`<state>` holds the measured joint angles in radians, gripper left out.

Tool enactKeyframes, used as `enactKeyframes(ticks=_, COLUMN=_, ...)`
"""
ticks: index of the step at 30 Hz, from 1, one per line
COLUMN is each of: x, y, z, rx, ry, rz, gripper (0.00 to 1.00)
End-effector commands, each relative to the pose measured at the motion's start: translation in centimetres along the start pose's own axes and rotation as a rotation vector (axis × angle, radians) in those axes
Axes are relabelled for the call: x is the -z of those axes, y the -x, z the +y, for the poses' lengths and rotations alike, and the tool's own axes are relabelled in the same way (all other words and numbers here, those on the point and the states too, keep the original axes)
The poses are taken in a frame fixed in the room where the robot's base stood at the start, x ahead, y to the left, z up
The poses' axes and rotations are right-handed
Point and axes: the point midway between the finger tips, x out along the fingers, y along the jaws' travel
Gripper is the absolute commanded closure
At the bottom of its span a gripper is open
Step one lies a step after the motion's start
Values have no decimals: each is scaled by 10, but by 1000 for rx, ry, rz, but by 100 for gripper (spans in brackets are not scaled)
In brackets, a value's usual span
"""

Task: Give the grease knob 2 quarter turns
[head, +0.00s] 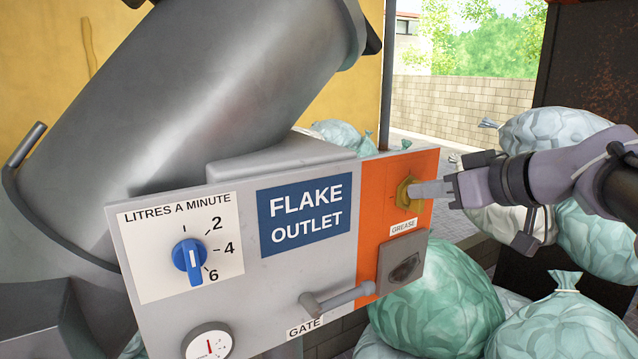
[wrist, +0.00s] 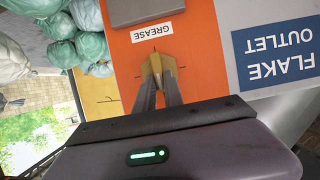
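The grease knob (head: 406,192) is a brass-yellow knob on the orange part of the panel, just above the GREASE label (head: 403,226). My gripper (head: 418,190) reaches in from the right, with its fingertips at the knob. In the wrist view the knob (wrist: 158,70) shows between the two finger ends (wrist: 158,84), which lie close along its sides and appear to touch it. The fingers hide part of the knob. Short dark marks show on the orange face around it.
Below the label is a grey box with a dark oval (head: 404,268). A GATE lever (head: 338,298) sticks out at the lower middle. A blue dial (head: 189,262) and a gauge (head: 208,343) are at left. Stuffed bags (head: 560,325) crowd the lower right.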

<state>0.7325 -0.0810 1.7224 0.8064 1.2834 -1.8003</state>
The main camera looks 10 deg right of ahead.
Motion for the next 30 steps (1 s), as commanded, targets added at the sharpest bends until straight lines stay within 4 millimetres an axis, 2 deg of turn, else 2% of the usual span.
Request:
enactKeyframes(ticks=14, x=-2, y=-1, z=1, rx=25, ry=-57, rz=-1, gripper=100)
enactKeyframes(ticks=30, x=-6, y=-3, z=10, rx=200, ry=-479, rz=-2, gripper=100)
